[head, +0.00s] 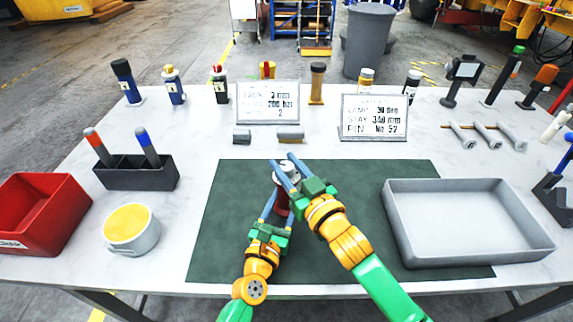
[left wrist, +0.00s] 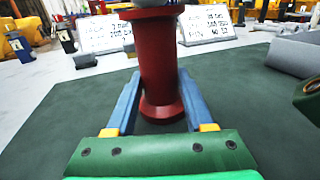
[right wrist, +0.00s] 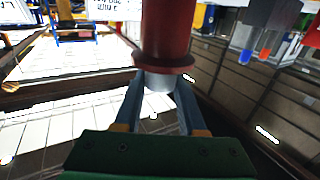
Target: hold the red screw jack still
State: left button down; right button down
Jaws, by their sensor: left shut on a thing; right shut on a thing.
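The red screw jack (head: 282,205) stands upright on the dark green mat (head: 345,195), partly hidden by my grippers. My left gripper (head: 279,198) is shut on its red body, with one blue finger on each side; the left wrist view shows this red flanged column (left wrist: 163,62) between the fingers. My right gripper (head: 284,161) is shut on the jack's grey top; the right wrist view, turned over, shows the red body (right wrist: 167,28) and the grey part (right wrist: 159,80) between the fingertips.
A grey tray (head: 400,245) lies right of the grippers. At left are a red bin (head: 75,215), a pot with yellow contents (head: 130,225) and a dark holder (head: 135,180). Two signs (head: 268,103) (head: 373,118) stand behind. The mat around the jack is mostly clear.

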jog(key=shift+m+t+h, duration=0.3)
jog(key=shift+m+h, duration=0.3)
jog(key=shift+h, duration=0.1)
jog(key=shift+d+h, duration=0.1)
jog(key=shift+h, duration=0.2)
jog(key=shift+c, duration=2.4)
grip_release()
jog(key=v, duration=1.2)
jog(key=shift+f, duration=0.15)
